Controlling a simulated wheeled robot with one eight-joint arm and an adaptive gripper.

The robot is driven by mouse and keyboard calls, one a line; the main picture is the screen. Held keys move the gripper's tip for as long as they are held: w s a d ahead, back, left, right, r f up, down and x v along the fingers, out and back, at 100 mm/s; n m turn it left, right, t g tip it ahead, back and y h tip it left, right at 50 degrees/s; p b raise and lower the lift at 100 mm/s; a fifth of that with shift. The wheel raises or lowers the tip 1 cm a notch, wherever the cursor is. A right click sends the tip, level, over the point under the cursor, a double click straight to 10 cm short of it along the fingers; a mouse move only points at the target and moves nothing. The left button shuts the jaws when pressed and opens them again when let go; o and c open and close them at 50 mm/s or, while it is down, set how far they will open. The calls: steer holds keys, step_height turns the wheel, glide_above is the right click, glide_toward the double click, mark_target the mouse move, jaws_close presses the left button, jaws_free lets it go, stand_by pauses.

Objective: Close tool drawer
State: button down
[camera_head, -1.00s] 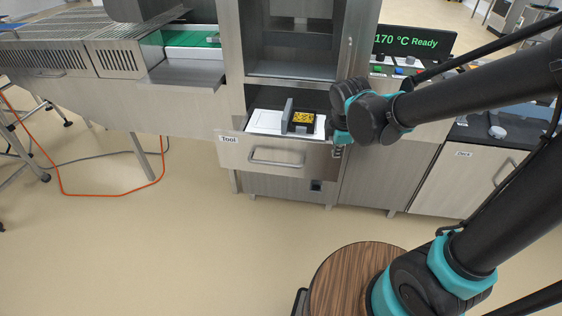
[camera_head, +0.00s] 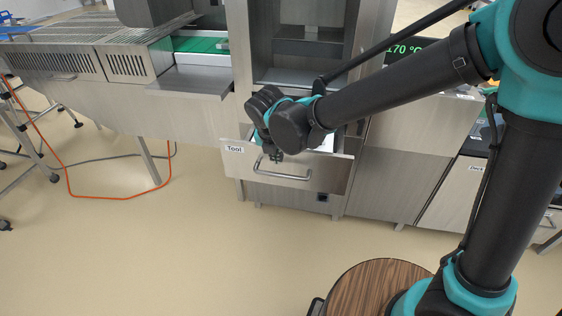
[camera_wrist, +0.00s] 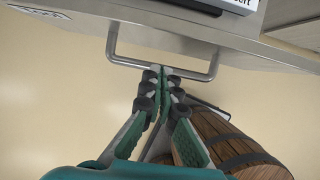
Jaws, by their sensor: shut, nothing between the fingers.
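The tool drawer (camera_head: 335,175) stands pulled out from the steel machine, with a "Tool" label at its left. Its bar handle (camera_head: 284,175) is on the drawer front; in the wrist view the handle (camera_wrist: 211,68) spans the upper middle. My gripper (camera_head: 276,158) is in front of the drawer front, by the handle. In the wrist view my gripper (camera_wrist: 165,72) is shut and empty, its fingertips at the middle of the handle bar. I cannot tell whether they touch it. My arm hides most of the drawer's inside in the head view.
The steel machine frame (camera_head: 240,80) rises above the drawer. A conveyor (camera_head: 90,60) stands at left, and an orange cable (camera_head: 110,196) lies on the floor. A display panel (camera_head: 415,50) and another labelled drawer front (camera_head: 470,190) are at right. The floor before the drawer is clear.

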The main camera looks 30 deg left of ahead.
mark_target(280, 169)
steer(key=x, duration=0.9)
steer(key=shift+r, duration=0.1)
steer(key=shift+w, duration=0.2)
